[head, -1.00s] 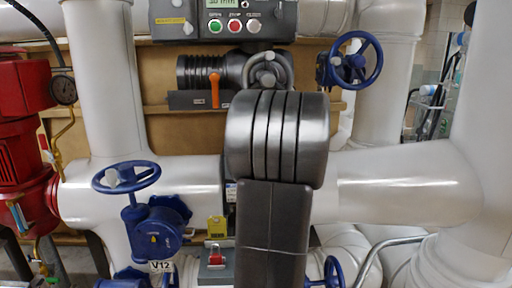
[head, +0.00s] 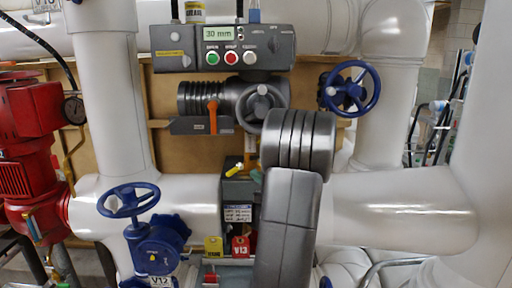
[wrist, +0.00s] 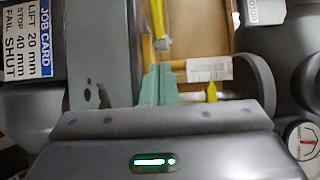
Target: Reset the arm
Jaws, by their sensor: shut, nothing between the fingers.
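My gripper (wrist: 156,85) shows in the wrist view as two teal fingers closed together, with nothing between them. They point at a pale scale strip and a tan panel. In the head view my dark grey arm covers most of the gripper; a bit of teal shows left of the arm. A grey control box (head: 224,47) reads "30 mm" above green, red and white buttons. Below it are an orange lever (head: 213,117) and a grey handwheel (head: 262,108). A job card (wrist: 45,40) reads lift 20 mm, stop 40 mm, fail shut.
A blue handwheel valve (head: 155,245) stands at the lower left, and another blue handwheel (head: 349,89) at the upper right. A red V13 tag (head: 240,246) hangs beside a yellow tag (head: 213,246). Large white pipes surround the work area. A red pump (head: 30,145) stands far left.

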